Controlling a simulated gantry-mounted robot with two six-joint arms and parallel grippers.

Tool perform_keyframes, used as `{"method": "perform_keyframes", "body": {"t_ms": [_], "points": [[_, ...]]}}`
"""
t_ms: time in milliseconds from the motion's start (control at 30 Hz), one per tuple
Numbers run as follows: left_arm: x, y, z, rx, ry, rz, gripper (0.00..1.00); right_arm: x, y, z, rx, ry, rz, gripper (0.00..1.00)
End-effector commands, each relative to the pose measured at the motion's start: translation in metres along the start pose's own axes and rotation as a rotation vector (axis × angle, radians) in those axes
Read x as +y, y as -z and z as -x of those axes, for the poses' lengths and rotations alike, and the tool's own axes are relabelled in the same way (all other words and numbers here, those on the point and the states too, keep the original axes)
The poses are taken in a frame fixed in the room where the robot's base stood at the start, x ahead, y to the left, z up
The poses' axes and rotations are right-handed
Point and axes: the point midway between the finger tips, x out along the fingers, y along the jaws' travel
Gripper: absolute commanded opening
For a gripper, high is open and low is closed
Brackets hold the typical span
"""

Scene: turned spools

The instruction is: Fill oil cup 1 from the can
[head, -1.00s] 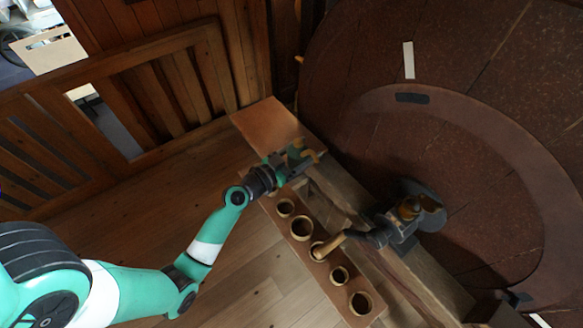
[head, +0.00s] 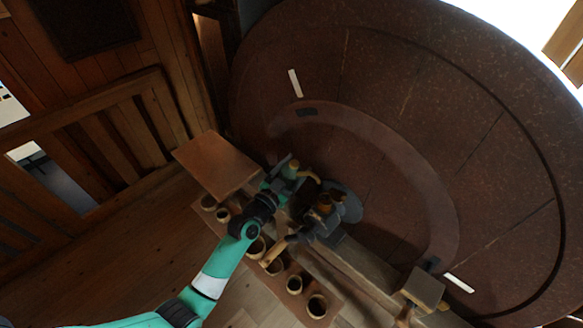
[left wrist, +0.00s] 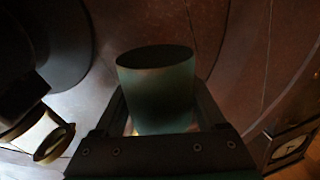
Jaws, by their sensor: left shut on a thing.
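My left gripper (head: 284,176) is shut on the oil can (left wrist: 160,95), a dark green cylinder with a dark top in the left wrist view. In the head view the can (head: 291,171) shows small, with a brass-coloured spout pointing right, towards the dark bearing block (head: 345,207). A brass-coloured cup (head: 325,203) sits on this block, just right of and below the gripper; I cannot read a number on it. The can is apart from this cup. Whether oil flows cannot be seen. My right gripper is out of view.
A huge brown wheel (head: 400,110) stands close behind the block. A plank with several round wooden cups (head: 317,305) runs below the arm. A bare board (head: 215,163) lies left of the gripper. A wooden railing (head: 90,140) stands farther left.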

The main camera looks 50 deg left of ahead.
Motion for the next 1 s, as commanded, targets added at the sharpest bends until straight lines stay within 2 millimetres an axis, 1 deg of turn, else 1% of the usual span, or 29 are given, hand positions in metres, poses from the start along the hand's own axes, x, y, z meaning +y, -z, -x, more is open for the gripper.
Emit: {"method": "perform_keyframes", "body": {"t_ms": [33,200,267,333,467,1000], "points": [[0.003,0.007,0.001,0.014,0.000,-0.066,0.18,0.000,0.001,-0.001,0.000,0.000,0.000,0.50],[0.011,0.021,0.002,0.061,0.003,-0.347,0.18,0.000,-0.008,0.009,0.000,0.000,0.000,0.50],[0.012,0.026,0.002,0.074,0.004,-0.430,0.18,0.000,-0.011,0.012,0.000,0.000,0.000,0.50],[0.012,0.026,0.002,0.078,0.004,-0.459,0.18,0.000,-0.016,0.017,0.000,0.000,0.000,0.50],[0.011,0.030,0.002,0.083,0.003,-0.503,0.18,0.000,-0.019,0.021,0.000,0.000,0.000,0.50],[0.010,0.033,0.002,0.084,0.002,-0.515,0.18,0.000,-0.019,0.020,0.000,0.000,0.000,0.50]]}}
